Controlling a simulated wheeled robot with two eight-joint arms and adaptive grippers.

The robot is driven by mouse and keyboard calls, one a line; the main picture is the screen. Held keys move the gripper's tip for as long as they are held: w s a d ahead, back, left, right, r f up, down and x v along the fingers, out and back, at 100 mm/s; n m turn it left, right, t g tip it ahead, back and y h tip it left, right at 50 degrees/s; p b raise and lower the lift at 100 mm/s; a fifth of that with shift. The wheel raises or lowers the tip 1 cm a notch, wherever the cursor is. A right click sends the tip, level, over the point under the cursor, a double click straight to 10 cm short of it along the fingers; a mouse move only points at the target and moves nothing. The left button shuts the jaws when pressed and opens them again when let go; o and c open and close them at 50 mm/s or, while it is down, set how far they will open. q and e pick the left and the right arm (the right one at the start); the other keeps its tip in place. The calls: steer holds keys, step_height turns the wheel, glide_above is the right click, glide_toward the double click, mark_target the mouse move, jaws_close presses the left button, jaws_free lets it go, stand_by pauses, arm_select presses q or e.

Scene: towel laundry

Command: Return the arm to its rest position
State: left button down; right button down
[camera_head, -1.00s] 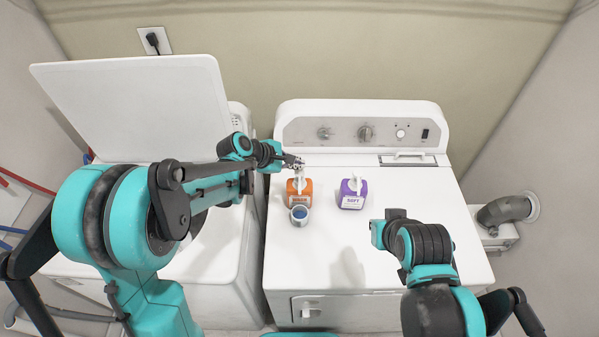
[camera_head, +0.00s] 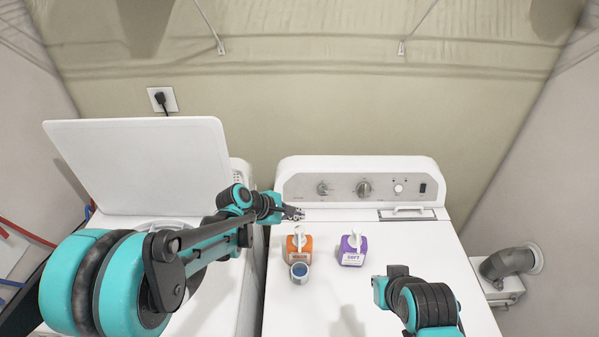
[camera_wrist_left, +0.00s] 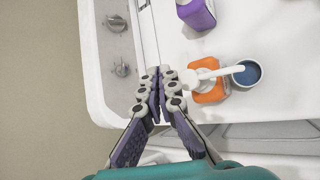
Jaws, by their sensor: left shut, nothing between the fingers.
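My left arm (camera_head: 200,245) reaches in from the left, over the open washer. Its gripper (camera_head: 293,213) is shut and empty, just behind the pump top of the orange bottle (camera_head: 299,252) in the head view. In the left wrist view the left gripper's fingers (camera_wrist_left: 164,84) meet at the tips, beside the orange bottle (camera_wrist_left: 208,92), with nothing between them. Whether they touch the white pump is hard to tell. My right arm (camera_head: 420,300) is folded over the dryer's front right; its fingers do not show.
A cup of blue liquid (camera_head: 300,271) stands in front of the orange bottle. A purple bottle (camera_head: 353,252) stands to the right on the white dryer (camera_head: 420,240). The washer lid (camera_head: 140,160) is raised at left. A grey vent pipe (camera_head: 508,262) is at right.

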arm_select(q)
steer(key=s+a+f+m+y+b, duration=0.2)
steer(key=s+a+f+m+b, duration=0.2)
steer(key=s, duration=0.4)
steer(key=s+a+f+m+t+y+b, duration=0.1)
steer(key=s+a+f+m+y+b, duration=0.2)
steer(key=s+a+m+b, duration=0.3)
steer(key=s+a+f+m+y+b, duration=0.2)
steer(key=s+a+f+m+b, duration=0.3)
steer(key=s, duration=0.5)
steer(key=a+m+b, duration=0.1)
steer(key=a+b, duration=0.1)
steer(key=b, duration=0.1)
steer(key=shift+s+t, duration=0.25)
steer(key=shift+t, duration=0.15)
